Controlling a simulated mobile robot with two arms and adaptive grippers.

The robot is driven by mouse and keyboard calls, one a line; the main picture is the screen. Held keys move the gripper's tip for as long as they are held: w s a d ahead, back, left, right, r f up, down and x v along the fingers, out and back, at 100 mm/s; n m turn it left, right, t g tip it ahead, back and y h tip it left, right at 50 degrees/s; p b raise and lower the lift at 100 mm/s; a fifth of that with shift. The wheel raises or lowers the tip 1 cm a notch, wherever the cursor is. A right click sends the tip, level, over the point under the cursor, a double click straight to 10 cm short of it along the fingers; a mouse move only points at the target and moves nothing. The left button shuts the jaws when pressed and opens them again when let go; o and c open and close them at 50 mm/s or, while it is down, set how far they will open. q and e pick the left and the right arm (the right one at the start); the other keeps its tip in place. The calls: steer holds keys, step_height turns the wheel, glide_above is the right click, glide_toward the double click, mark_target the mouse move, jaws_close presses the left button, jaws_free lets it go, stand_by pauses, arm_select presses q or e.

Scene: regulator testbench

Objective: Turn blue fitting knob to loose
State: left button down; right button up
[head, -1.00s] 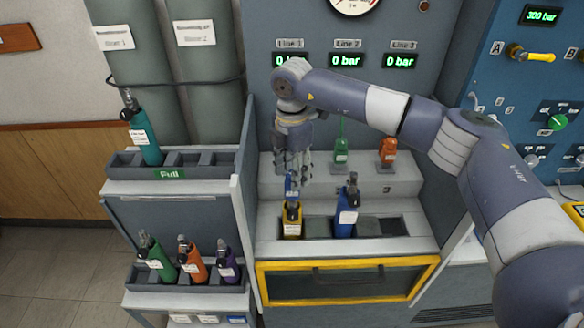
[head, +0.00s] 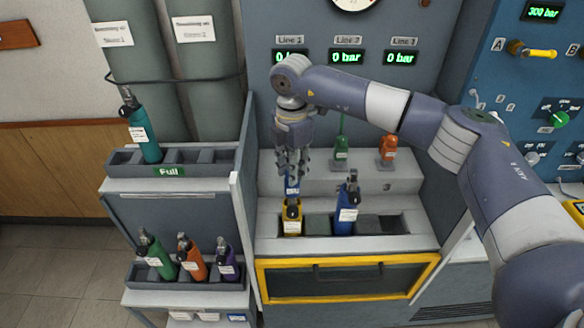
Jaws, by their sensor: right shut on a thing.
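The blue fitting (head: 292,186) is just above the top of a yellow cylinder (head: 292,222) in the left slot of the bench rack. Its knob is mostly hidden by my fingers, so its setting cannot be read. My right gripper (head: 292,174) points down from above and is shut on the blue fitting. A blue cylinder (head: 346,215) with a dark top stands in the same rack to the right. My left gripper is not in view.
Green (head: 341,150) and orange (head: 388,150) fittings are on the step behind. Line displays read 0 bar. A shelf rack at left holds a teal cylinder (head: 148,148); a lower one holds green, orange and purple cylinders. A yellow-framed drawer (head: 348,294) is below.

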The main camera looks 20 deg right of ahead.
steer(key=shift+n+b, duration=0.4)
steer(key=shift+n, duration=0.2)
stand_by(1.2)
steer(key=o, duration=1.1)
steer(key=shift+r, duration=0.15)
step_height(320, 180, up, 12)
steer(key=shift+f, duration=0.1)
